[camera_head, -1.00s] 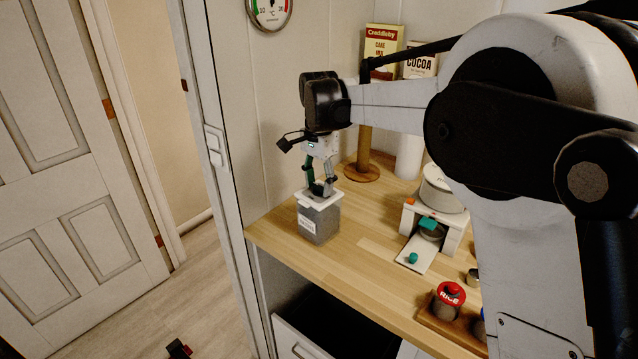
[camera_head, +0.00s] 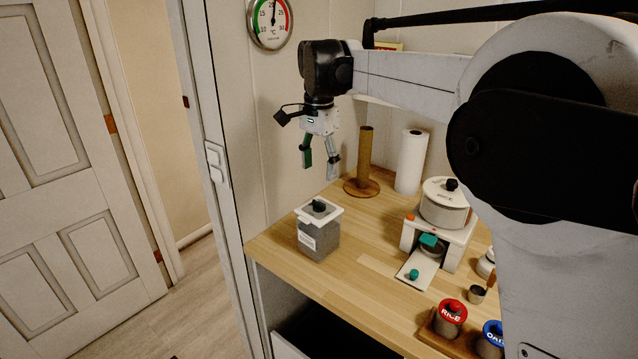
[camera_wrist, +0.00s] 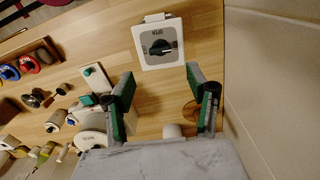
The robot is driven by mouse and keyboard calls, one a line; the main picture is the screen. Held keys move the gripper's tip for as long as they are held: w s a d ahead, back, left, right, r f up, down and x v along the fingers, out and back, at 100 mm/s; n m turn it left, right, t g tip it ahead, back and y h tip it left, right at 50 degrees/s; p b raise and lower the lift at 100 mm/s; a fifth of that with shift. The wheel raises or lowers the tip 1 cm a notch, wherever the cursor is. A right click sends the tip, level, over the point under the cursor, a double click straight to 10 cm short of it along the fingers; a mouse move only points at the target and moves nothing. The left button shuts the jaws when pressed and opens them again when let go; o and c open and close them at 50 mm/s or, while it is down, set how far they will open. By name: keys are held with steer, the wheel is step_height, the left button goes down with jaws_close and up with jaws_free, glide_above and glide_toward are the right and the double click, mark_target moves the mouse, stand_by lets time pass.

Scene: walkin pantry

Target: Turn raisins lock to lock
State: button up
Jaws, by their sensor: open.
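A square clear container (camera_head: 318,238) with dark contents, a white lid (camera_head: 334,212) and a black knob (camera_head: 318,205) stands upright near the counter's left end. Its front label is too small to read, so I cannot confirm it is the raisins. In the wrist view the lid (camera_wrist: 146,58) lies ahead of the fingers; its black knob (camera_wrist: 160,47) lies crosswise beside small lettering that looks like "OPEN". My gripper (camera_head: 320,166) is open and empty, above the container and clear of it. Its two green-padded fingers (camera_wrist: 160,88) are spread apart in the wrist view.
A wooden paper-towel post (camera_head: 364,155) and a paper roll (camera_head: 411,160) stand behind. A white dispenser (camera_head: 440,240) with a round canister (camera_head: 444,204) stands right. Red "RICE" (camera_head: 450,313) and blue-lidded jars (camera_head: 491,335) are at the front right. The wall is close behind my gripper.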

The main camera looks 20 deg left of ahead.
steer(key=shift+r, duration=1.15)
steer(key=s+d+r+n+t, duration=0.1)
steer(key=s+d, duration=0.2)
steer(key=d, duration=0.5)
steer(key=s+d+r+n+t+y, duration=0.15)
steer(key=s+d, duration=0.25)
steer(key=d, duration=0.4)
steer(key=s+d+r+t+h, duration=0.1)
steer(key=s+d, duration=0.2)
steer(key=d, duration=0.5)
steer(key=s+d+f+n+t, duration=0.1)
steer(key=s+d+f+t, duration=0.1)
steer(key=s+d+f, duration=0.4)
steer(key=s+d+f+n+t, duration=0.1)
steer(key=s+d+f+n, duration=0.1)
steer(key=s+d+f, duration=0.4)
steer(key=s+d, duration=0.4)
steer(key=s, duration=0.4)
steer(key=shift+d+t, duration=0.35)
